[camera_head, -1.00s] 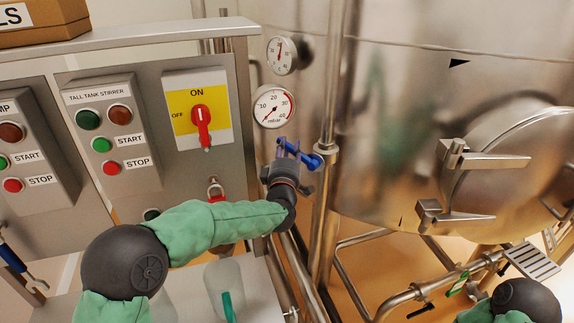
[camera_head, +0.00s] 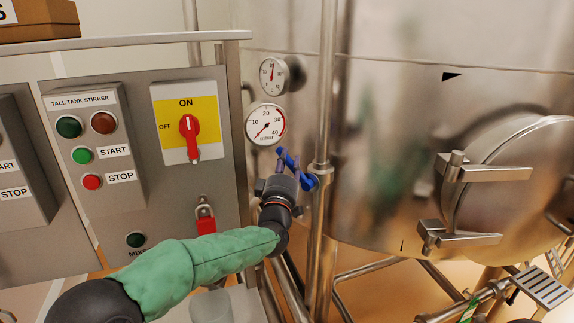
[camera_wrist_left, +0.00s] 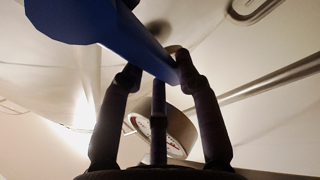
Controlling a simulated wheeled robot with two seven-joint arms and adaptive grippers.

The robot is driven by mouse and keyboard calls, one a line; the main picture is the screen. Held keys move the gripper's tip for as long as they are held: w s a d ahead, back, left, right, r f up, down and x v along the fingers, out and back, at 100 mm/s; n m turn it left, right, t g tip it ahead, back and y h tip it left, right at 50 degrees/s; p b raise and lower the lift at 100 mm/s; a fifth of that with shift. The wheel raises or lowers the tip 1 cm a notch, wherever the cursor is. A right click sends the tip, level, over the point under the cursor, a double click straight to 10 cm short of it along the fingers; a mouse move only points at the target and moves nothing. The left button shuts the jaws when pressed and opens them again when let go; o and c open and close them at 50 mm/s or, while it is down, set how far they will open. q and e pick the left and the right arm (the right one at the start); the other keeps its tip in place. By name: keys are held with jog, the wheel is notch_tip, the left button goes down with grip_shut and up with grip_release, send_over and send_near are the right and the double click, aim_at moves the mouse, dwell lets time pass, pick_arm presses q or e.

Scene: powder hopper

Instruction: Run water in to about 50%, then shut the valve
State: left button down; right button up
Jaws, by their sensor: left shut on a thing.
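The blue valve handle (camera_head: 309,182) sits beside the upright steel pipe in front of the tank (camera_head: 390,130). My left gripper (camera_head: 286,168) is shut on this handle. The water inside the tank is hidden by the steel wall. My right gripper is out of view.
A control panel (camera_head: 130,215) stands left of the valve, with a stirrer button box (camera_head: 95,150), a red rotary switch (camera_head: 190,135) and a red-handled lever (camera_head: 206,224). A second gauge (camera_head: 272,76) is above the dial. A hinged round hatch (camera_head: 525,180) and pipes lie to the right.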

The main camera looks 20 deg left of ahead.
pick_arm(q)
jog(key=c, duration=0.9)
grip_release()
jog(key=v, duration=1.2)
